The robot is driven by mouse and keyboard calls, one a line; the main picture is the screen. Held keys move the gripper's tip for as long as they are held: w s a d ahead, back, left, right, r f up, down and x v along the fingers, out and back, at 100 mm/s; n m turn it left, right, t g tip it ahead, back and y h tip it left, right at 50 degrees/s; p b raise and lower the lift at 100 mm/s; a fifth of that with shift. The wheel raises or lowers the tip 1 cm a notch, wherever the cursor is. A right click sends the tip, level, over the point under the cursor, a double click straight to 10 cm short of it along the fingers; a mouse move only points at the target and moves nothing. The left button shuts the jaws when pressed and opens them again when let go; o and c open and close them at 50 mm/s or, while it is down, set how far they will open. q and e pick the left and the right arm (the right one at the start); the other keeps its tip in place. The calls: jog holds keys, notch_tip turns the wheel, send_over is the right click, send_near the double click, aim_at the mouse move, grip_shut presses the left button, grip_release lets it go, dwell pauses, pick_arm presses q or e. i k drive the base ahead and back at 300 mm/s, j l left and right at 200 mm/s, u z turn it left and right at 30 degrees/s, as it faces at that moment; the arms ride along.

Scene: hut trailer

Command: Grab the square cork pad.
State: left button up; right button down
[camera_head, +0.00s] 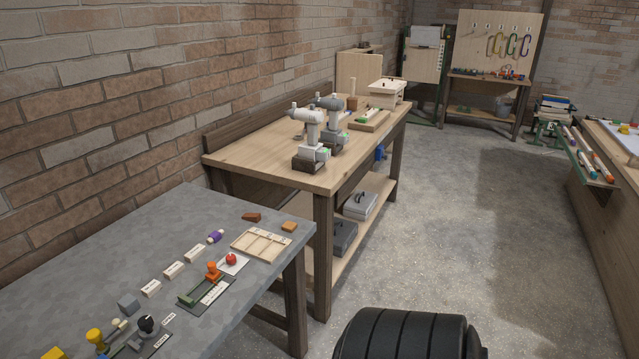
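A small square tan-orange pad (289,226) lies flat near the far right corner of the grey table (130,245), at the lower left of the head view. Its colour suits cork, but it is too small for me to tell the material. A darker reddish-brown piece (251,216) lies a little to its left. Neither of my grippers is in view, and nothing touches the tan pad.
A wooden divided tray (261,245) sits just in front of the tan pad. A red knob (231,259), an orange-handled tool (212,271) and several white labelled blocks (173,270) lie nearby. A wooden workbench (255,155) stands behind. The concrete floor (480,230) is open to the right.

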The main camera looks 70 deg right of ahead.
aim_at(290, 226)
jog(key=z, duration=1.95)
